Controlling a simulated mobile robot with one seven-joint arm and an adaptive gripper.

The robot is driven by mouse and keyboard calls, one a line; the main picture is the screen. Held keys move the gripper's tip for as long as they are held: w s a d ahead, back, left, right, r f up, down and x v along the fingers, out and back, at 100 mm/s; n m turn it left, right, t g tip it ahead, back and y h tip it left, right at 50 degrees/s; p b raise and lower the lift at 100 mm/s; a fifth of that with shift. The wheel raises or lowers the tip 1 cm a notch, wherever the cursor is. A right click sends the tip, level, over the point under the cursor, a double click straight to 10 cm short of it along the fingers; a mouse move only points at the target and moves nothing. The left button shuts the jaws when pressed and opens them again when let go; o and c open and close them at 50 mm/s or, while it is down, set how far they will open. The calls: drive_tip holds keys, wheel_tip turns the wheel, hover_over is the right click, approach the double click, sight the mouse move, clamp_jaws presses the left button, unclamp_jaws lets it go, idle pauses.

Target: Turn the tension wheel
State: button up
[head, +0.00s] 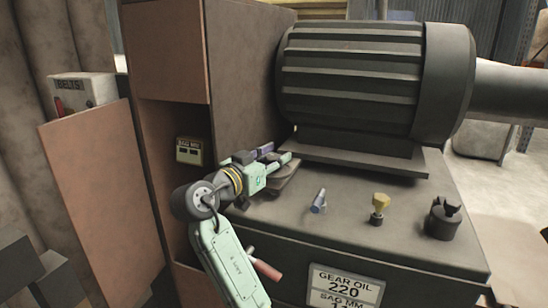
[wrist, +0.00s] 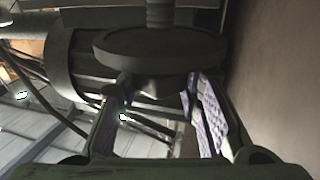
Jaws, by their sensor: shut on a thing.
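The tension wheel looks like a dark, thick round disc (wrist: 160,50) in the wrist view, with a ribbed stem rising from it. In the head view its brownish edge (head: 287,179) shows partly behind my gripper (head: 277,155), beside the motor's foot. My gripper's two padded fingers stand wide apart in the wrist view (wrist: 160,92), one on each side of the wheel's lower part, and are shut on the wheel. The exact contact spots are in shadow, and my gripper hides part of the wheel in the head view.
A large ribbed motor (head: 350,80) stands just behind the wheel on a dark housing (head: 400,245). A tall brown cabinet (head: 240,95) is close at the left, with an open door panel (head: 95,205).

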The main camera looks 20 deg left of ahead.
drive_tip(key=o, duration=1.2)
drive_tip(key=v, duration=1.2)
